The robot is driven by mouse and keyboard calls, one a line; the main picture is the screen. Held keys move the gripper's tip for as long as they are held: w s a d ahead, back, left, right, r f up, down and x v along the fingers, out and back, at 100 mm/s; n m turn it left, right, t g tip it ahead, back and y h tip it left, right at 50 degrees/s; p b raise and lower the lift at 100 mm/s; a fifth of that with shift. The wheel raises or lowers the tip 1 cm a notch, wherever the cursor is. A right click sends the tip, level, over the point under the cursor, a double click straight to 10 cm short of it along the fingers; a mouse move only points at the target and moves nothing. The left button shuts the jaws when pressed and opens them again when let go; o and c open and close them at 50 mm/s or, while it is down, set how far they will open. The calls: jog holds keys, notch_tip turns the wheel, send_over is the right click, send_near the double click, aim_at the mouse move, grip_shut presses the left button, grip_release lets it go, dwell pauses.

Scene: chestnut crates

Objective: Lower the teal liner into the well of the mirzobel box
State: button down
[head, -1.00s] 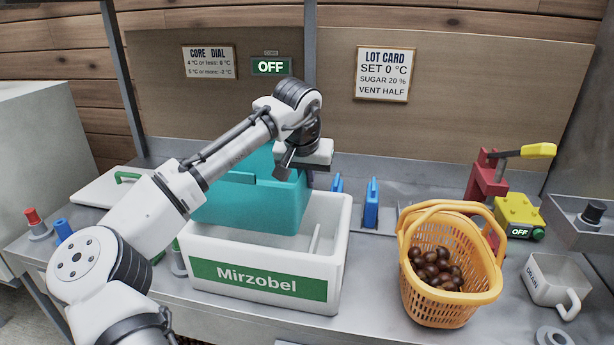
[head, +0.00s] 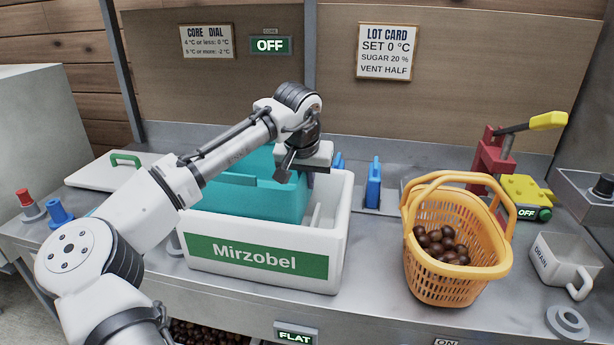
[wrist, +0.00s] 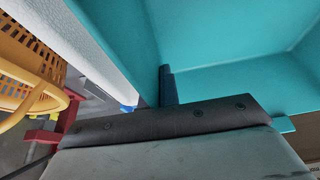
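The teal liner (head: 245,193) sits partly inside the white Mirzobel box (head: 335,240), its upper part standing above the front rim. The liner's lower part and base are hidden behind the box's green-labelled front wall. A narrow part of the well shows open right of the liner, with a thin divider. My gripper (head: 303,171) is shut on the liner's right wall at the rim. In the wrist view the liner's inside (wrist: 230,40) fills the upper right, and a dark finger (wrist: 168,88) lies against its wall. I cannot tell whether the liner touches the well floor.
An orange basket (head: 425,277) of chestnuts stands right of the box. Blue clips (head: 374,184) stand behind it. A red press (head: 492,155) and a drain cup (head: 562,268) are at the right. A white lid (head: 92,182) with a green handle lies at the left.

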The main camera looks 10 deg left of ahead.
jog(key=shift+f+b, duration=0.55)
jog(key=shift+f, duration=0.95)
jog(key=c, duration=1.6)
grip_release()
jog(key=shift+o, duration=0.2)
jog(key=shift+r, duration=0.1)
jog(key=b+v, duration=0.1)
jog(key=v, duration=1.2)
jog(key=shift+s+r+b, duration=0.1)
jog(key=shift+r+b, duration=0.2)
jog(key=shift+b, duration=0.05)
